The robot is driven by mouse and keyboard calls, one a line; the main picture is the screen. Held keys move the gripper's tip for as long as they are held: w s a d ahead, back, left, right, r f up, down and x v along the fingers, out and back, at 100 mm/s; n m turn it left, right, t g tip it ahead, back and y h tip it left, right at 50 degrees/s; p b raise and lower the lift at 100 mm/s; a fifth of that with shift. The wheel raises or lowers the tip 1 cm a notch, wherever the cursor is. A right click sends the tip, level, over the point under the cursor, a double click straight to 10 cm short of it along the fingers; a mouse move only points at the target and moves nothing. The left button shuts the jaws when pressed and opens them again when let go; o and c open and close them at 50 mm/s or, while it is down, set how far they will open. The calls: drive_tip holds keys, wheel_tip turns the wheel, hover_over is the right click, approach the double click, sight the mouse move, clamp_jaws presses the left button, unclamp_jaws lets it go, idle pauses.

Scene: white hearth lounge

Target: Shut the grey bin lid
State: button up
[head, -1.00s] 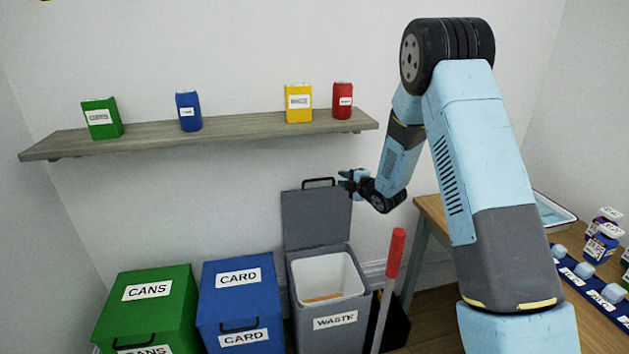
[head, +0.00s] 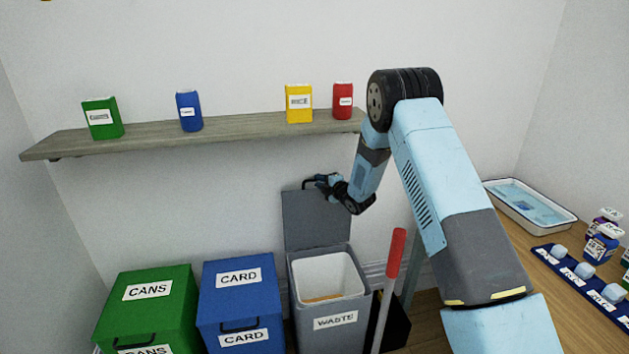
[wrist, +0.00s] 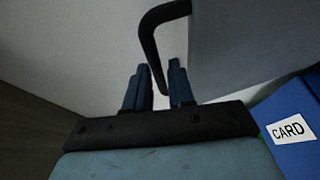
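The grey waste bin (head: 328,329) stands on the floor with its grey lid (head: 317,222) raised upright behind the opening. A black handle sits on the lid's top edge and shows large in the wrist view (wrist: 150,45). My gripper (head: 318,182) is at that handle. In the wrist view its two blue fingers (wrist: 159,82) are apart, with the lower end of the handle's bar between them. I see a gap beside the bar, so the fingers do not look closed on it.
A blue card bin (head: 241,300) and a green cans bin (head: 147,308) stand shut to the left. A red-handled tool (head: 396,253) leans just right of the waste bin. A shelf (head: 240,133) with several containers is above. A wooden table (head: 530,254) is at right.

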drive_tip(key=shift+x, duration=1.9)
clamp_jaws()
drive_tip(key=shift+d, duration=0.1)
